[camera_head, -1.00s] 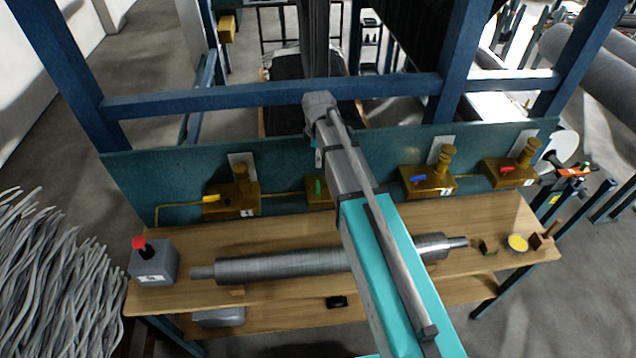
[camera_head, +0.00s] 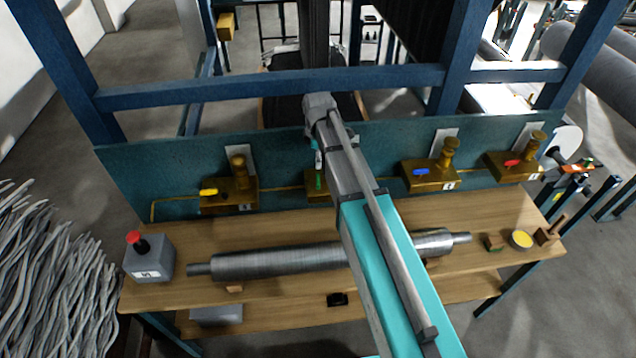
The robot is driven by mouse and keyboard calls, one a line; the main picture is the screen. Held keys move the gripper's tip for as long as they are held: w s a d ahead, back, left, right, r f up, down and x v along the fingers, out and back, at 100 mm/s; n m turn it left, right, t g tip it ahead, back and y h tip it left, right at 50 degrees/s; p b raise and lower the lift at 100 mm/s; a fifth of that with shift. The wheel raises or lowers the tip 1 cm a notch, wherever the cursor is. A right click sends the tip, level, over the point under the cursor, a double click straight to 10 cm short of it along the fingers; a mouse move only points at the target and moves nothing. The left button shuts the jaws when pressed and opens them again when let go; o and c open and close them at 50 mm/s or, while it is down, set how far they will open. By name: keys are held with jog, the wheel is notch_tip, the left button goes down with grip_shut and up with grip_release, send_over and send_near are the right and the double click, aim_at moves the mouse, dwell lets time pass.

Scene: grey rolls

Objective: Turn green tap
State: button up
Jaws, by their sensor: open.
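The green tap (camera_head: 318,181) is a small green handle on a brass valve block (camera_head: 312,196) at the teal back panel. My arm covers the right part of this block. My gripper (camera_head: 318,160) shows only as a small dark and pale part at the left edge of my arm. It is open and appears just above the green handle. Whether it touches the handle cannot be told.
A yellow tap (camera_head: 209,192) is to the left, a blue tap (camera_head: 421,172) and a red tap (camera_head: 512,163) to the right. A metal roll (camera_head: 280,262) lies on the wooden bench (camera_head: 190,236). A red-button box (camera_head: 148,262) stands at left. A blue beam (camera_head: 230,92) crosses behind.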

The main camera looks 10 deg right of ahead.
aim_at(318, 179)
jog(key=shift+f+b, duration=4.6)
jog(key=shift+f, duration=0.35)
jog(key=c, duration=0.9)
